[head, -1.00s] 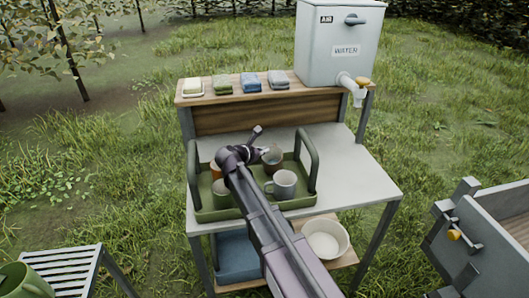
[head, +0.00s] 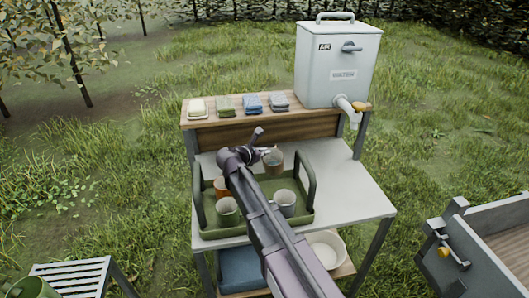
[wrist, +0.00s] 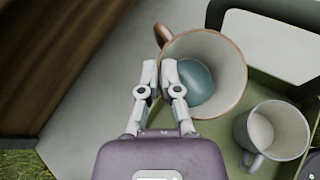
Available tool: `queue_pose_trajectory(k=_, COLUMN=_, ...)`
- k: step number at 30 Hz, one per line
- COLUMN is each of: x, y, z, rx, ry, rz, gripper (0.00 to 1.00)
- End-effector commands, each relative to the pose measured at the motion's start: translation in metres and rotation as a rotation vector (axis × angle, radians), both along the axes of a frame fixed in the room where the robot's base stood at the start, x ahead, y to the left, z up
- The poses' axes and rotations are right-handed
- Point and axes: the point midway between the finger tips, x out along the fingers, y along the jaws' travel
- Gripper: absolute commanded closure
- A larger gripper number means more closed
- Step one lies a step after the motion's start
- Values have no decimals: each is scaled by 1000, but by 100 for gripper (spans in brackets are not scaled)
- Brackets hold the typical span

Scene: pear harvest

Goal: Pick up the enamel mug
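A pale mug with a brown rim and brown handle (wrist: 233,65) shows large in the wrist view, with a blue patch inside. It also shows in the head view (head: 273,162). My gripper (wrist: 160,68) is closed on its near left wall, beside the handle, one finger over the inside; the same mug hangs above the tray's back side. A whitish-grey mug (wrist: 285,118) stands lower in the green tray (head: 215,234), also in the head view (head: 285,203). Which is enamel is unclear.
The tray has tall side handles (head: 309,180) and sits on a pale table (head: 353,192). Behind it, a wooden shelf (head: 235,136) holds soap, folded cloths and a water tank (head: 337,65). A white bowl (head: 326,250) is below. The table's right part is clear.

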Motion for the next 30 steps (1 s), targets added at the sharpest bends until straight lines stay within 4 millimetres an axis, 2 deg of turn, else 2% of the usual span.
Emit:
queue_pose_trajectory(k=1, x=0, y=0, z=6, rx=-1, ry=-1, rz=0, gripper=100)
queue_pose_trajectory(k=7, x=0, y=0, z=11, rx=-1, ry=-1, rz=0, gripper=100)
queue_pose_trajectory(k=30, x=1, y=0, z=11, rx=0, ry=2, rz=-3, gripper=100)
